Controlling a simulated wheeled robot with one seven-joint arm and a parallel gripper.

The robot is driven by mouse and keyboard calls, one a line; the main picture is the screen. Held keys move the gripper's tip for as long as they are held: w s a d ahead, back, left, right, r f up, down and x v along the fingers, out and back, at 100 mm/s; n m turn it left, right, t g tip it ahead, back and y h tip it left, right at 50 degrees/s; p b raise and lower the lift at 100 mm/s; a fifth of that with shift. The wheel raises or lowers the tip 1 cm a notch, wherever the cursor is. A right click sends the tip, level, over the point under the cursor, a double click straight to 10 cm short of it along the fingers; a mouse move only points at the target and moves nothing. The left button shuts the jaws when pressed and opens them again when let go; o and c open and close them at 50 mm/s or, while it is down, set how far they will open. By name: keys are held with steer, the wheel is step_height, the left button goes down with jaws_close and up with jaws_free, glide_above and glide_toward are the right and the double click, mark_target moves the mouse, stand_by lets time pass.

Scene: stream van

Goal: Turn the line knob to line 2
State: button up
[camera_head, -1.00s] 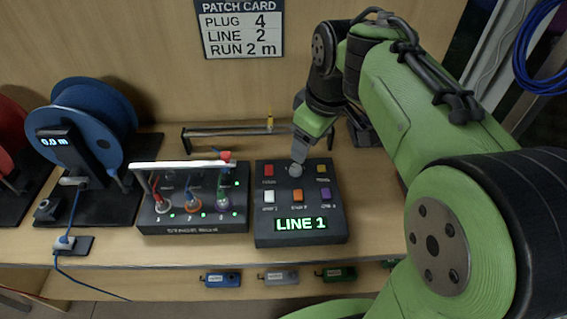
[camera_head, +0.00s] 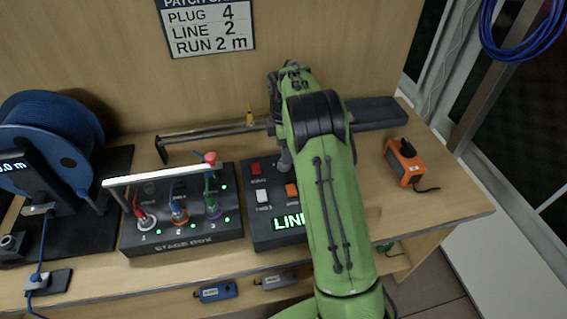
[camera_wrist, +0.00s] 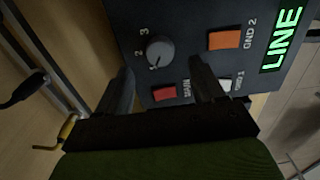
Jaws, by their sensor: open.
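The line knob (camera_wrist: 160,52) is a round dark grey dial on the sloped control box (camera_head: 262,235), with marks 1, 2 and 3 around it. In the wrist view, my gripper (camera_wrist: 162,70) is open, with its fingers apart and pointing toward the knob, one to each side in the picture. I cannot tell whether either finger touches it. The green display (camera_wrist: 283,40) reads "LINE", its number out of frame; in the head view my arm covers the end of the display (camera_head: 288,222) and much of the box.
Red (camera_wrist: 164,94) and orange (camera_wrist: 223,40) buttons sit near the knob. The stage box (camera_head: 185,240) with plugged cables and a white bar stands left of the control box. The patch card (camera_head: 208,30) reads plug 4, line 2, run 2 m. An orange device (camera_head: 405,165) lies right.

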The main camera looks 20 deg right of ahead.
step_height(320, 180, down, 5)
steer(key=shift+f+b, duration=0.1)
steer(key=shift+b, duration=0.3)
steer(key=shift+c, duration=0.3)
steer(key=c, duration=1)
